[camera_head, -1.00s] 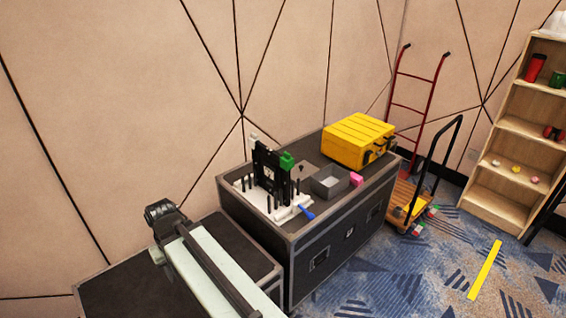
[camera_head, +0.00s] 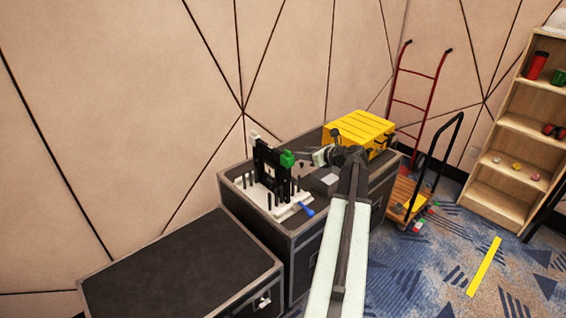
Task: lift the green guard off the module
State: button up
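The green guard (camera_head: 287,159) is a small green block at the upper right corner of the black module (camera_head: 270,172). The module stands upright on a white base (camera_head: 268,201) on top of the dark flight case. My gripper (camera_head: 308,153) is just right of the green guard and points left towards it, with a gap visible between them. It is small in view, and I cannot tell whether its fingers are open or shut. My arm covers part of the case top.
A grey box (camera_head: 327,179) is partly hidden behind my arm. A yellow case (camera_head: 357,137) stands at the back right of the flight case. A blue-handled tool (camera_head: 306,209) lies at the white base's front. A lower dark case (camera_head: 180,270) at left is clear on top.

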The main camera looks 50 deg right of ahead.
aim_at(290, 153)
jog(key=b+x, duration=0.1)
jog(key=x, duration=0.1)
jog(key=b+x, duration=0.1)
jog(key=x, duration=0.2)
jog(key=b+x, duration=0.1)
jog(key=x, duration=0.1)
jog(key=shift+w+a+f, duration=0.2)
jog(key=shift+a+f, duration=0.1)
jog(key=shift+f, duration=0.05)
jog(key=shift+s+r, duration=0.1)
jog(key=shift+c, duration=0.3)
grip_shut()
